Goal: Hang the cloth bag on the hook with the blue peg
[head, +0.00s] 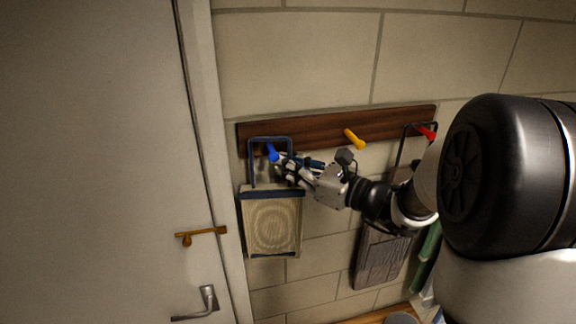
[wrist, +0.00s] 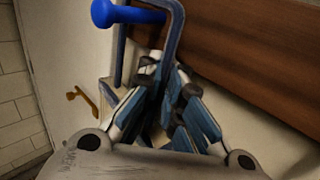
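The cloth bag (head: 272,228) is beige with a dark blue top band and a stiff blue handle. It is upright at the left end of the wooden rail. The blue peg (head: 272,153) shows inside the handle's outline, below its top bar; it also shows in the wrist view (wrist: 130,14). I cannot tell whether the handle rests on the peg. My gripper (head: 287,168) is at the handle's right side. In the wrist view its fingers (wrist: 168,85) close around the blue handle strap (wrist: 172,42), and hide part of it.
The wooden rail (head: 305,131) also bears a yellow peg (head: 354,139) and a red peg (head: 426,133). A grey-brown bag (head: 381,262) hangs under the red peg. A white door (head: 95,130) with a brass latch (head: 202,233) and lever handle (head: 205,302) is at left.

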